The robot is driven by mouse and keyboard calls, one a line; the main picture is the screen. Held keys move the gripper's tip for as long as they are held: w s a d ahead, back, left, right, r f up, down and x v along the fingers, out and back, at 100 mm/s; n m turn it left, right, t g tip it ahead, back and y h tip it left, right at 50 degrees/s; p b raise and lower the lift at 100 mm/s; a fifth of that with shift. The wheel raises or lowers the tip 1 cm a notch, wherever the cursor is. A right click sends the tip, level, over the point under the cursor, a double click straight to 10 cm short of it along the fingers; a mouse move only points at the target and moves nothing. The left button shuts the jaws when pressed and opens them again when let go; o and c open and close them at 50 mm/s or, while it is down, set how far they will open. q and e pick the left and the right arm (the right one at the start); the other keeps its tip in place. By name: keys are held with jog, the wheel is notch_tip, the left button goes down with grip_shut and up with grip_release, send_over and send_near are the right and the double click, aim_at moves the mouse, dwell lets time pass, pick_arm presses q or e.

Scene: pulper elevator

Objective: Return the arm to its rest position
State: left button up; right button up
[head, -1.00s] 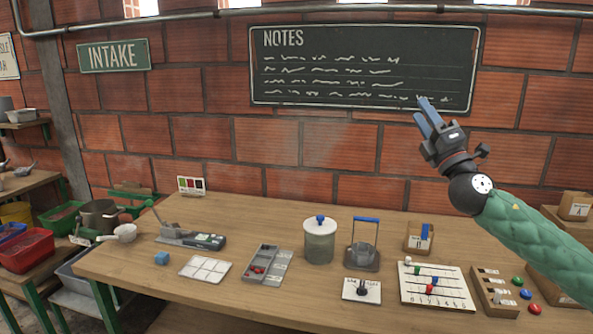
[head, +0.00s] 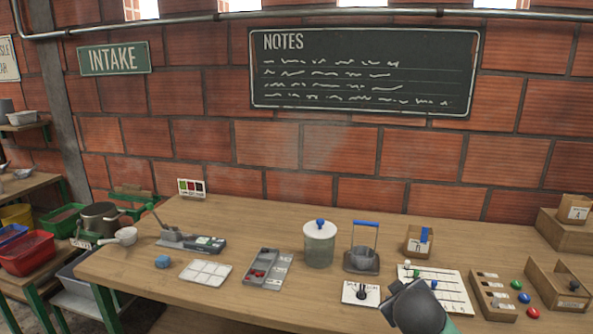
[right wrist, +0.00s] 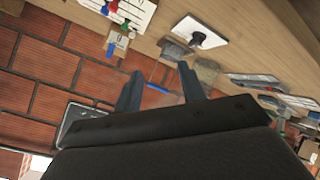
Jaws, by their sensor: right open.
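The wrist picture is turned over, with the table at the top and the brick wall below. The gripper's fingertips are out of sight in the head view. My left gripper is in neither view.
Coloured knobs and wooden boxes (head: 558,284) stand right.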

jog(key=s+a+f+m+g+y, duration=0.1)
jog(key=s+a+f+g, duration=0.2)
jog(key=s+f, duration=0.6)
jog(key=s+a+f+m+g+y+p, duration=0.1)
jog(key=s+a+f+g, duration=0.2)
jog(key=s+f, duration=0.6)
jog(key=s+a+f+m+g+y+p, duration=0.1)
jog(key=s+a+f+g+y, duration=0.1)
jog(key=s+f, duration=0.7)
jog(key=s+a+g, duration=0.1)
jog(key=s+a, duration=0.1)
jog(key=s, duration=0.6)
jog(key=shift+s+a+f, duration=0.2)
jog(key=shift+a+f, duration=0.1)
